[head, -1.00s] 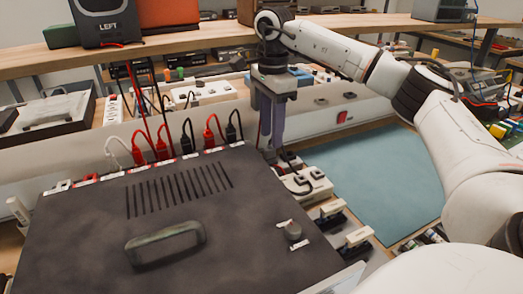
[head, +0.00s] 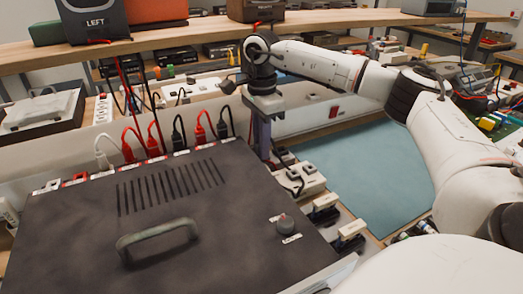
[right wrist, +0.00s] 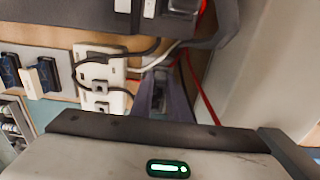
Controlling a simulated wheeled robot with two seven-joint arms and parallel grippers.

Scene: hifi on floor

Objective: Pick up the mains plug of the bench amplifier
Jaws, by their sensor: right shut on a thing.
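My right gripper (head: 263,150) points down behind the rear right corner of a large dark box with a top handle (head: 155,241), which looks like the bench amplifier. Its fingers are close together and their tips are partly hidden by the box in the head view. In the right wrist view the fingers (right wrist: 163,92) are shut on a small dark thing (right wrist: 158,87), probably the mains plug, whose shape is mostly hidden. A white socket strip (head: 303,180) with black cables lies just right of the fingers; it also shows in the right wrist view (right wrist: 101,78). My left gripper is not in view.
Red, black and white leads (head: 150,140) rise from the box's rear edge, left of the gripper. Black-and-white connectors (head: 345,232) stand along its right side. A blue-green mat (head: 370,170) to the right is clear. A wooden shelf (head: 350,24) crosses behind.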

